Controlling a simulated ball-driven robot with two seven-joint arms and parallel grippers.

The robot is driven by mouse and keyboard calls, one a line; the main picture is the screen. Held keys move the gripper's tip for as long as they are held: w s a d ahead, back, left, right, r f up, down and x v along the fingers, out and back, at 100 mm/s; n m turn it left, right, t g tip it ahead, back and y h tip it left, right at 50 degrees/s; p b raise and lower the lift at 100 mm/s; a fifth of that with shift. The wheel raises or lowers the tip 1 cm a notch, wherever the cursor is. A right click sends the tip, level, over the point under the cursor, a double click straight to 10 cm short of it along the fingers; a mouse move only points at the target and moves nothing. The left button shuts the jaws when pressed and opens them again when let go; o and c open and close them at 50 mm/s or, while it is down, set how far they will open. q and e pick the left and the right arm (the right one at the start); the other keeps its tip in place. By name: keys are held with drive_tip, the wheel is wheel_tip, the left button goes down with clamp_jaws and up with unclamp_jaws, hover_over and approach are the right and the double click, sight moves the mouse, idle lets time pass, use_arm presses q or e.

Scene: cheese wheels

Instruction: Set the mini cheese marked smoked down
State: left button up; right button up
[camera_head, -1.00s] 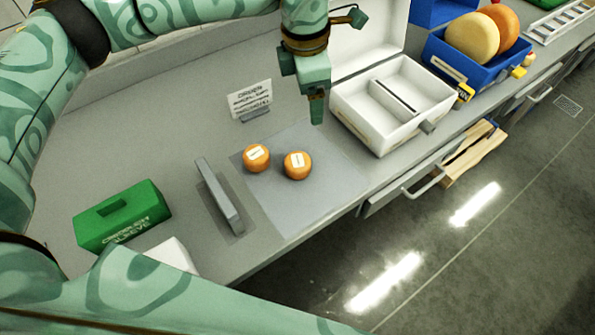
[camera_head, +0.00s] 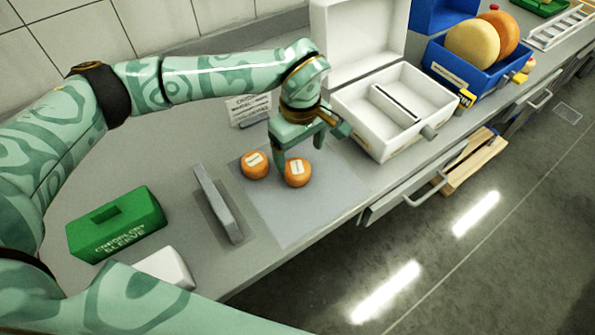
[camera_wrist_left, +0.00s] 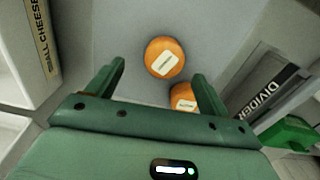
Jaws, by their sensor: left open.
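Two small orange mini cheeses with white labels sit on the grey mat (camera_head: 300,222). In the head view one is the left cheese (camera_head: 255,165) and the other the right cheese (camera_head: 297,173). I cannot read which label says smoked. My left gripper (camera_head: 298,155) is open and empty, just above and behind the right cheese. In the left wrist view one cheese (camera_wrist_left: 164,57) lies ahead between the open fingers, and the other cheese (camera_wrist_left: 183,97) is partly hidden by a finger. My right gripper is not in view.
A grey divider (camera_head: 218,203) stands left of the mat, with a green sleeve block (camera_head: 117,224) beyond it. An open white box (camera_head: 440,105) stands to the right. A blue crate (camera_head: 487,75) holds large cheeses. A sign (camera_head: 247,108) stands behind the mat.

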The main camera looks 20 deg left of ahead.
sight(298, 168)
use_arm(q)
drive_tip(key=f, duration=0.4)
drive_tip(key=f+b, duration=0.1)
drive_tip(key=shift+s+f, duration=0.4)
drive_tip(key=shift+r, duration=0.1)
drive_tip(key=c, duration=1.2)
